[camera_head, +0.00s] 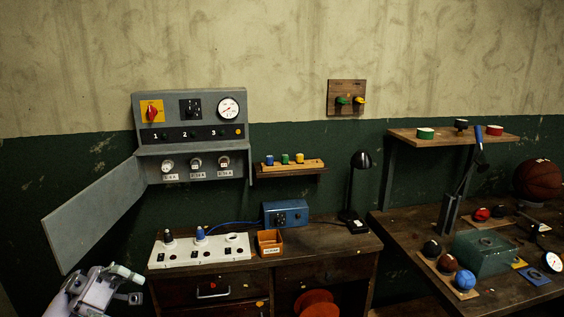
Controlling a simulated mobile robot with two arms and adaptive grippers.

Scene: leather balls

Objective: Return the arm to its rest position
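My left gripper (134,287) is at the bottom left, in front of the desk's left end. Its two fingertips look apart, with nothing visible between them. It touches nothing that I can see. The rest of my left arm is mostly cut off by the picture's lower edge. My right arm and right gripper are not in view.
A grey panel (190,149) with an open door (92,212) hangs above the gripper. Right of the gripper, a white socket board (200,256) and an orange box (270,242) stand on the desk. Leather balls (465,280) lie on the right table (400,227).

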